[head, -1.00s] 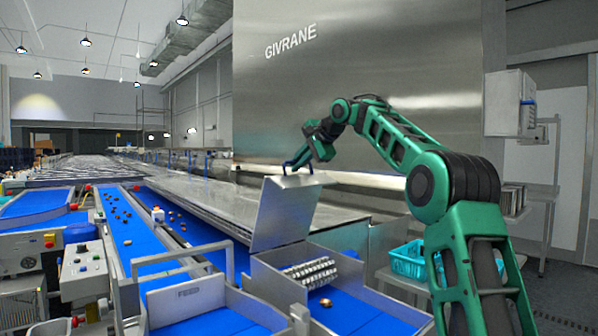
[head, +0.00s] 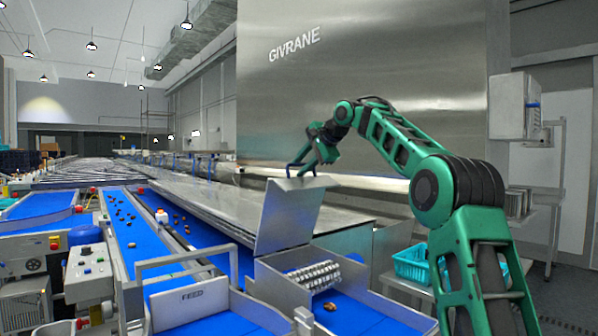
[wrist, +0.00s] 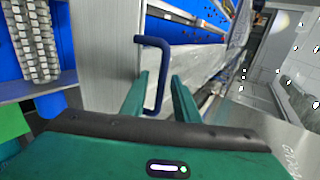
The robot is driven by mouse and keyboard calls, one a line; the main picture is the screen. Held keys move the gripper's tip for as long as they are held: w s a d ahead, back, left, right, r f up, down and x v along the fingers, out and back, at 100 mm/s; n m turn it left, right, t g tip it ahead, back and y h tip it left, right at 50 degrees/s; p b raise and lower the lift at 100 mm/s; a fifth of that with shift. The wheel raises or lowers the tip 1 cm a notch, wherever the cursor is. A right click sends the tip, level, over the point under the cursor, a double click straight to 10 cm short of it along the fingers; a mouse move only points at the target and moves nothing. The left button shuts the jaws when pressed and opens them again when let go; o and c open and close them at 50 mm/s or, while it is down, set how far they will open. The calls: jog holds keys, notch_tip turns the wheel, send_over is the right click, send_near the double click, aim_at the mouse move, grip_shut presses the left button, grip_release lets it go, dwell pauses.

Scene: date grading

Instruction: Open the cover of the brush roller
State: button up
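The brush roller's cover (head: 288,215) is a flat metal panel standing raised, tilted slightly back, on the far side of the roller housing. The brush roller (head: 315,275), with pale bristle rows, is exposed below it and also shows at upper left in the wrist view (wrist: 35,40). The dark blue cover handle (wrist: 153,41) is on the panel's top edge. My gripper (head: 311,164) is at the handle. In the wrist view its green fingers (wrist: 160,78) are spread apart, with part of the handle between them and a gap on the right finger's side.
The metal housing (head: 280,283) holds the roller, with a blue chute (head: 362,318) in front carrying a few dates. Blue belts with scattered dates (head: 122,222) run along the left. A turquoise crate (head: 410,265) stands at right. A large steel machine wall (head: 370,90) rises behind.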

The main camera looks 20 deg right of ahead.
jog(key=v, duration=1)
dwell(0.3)
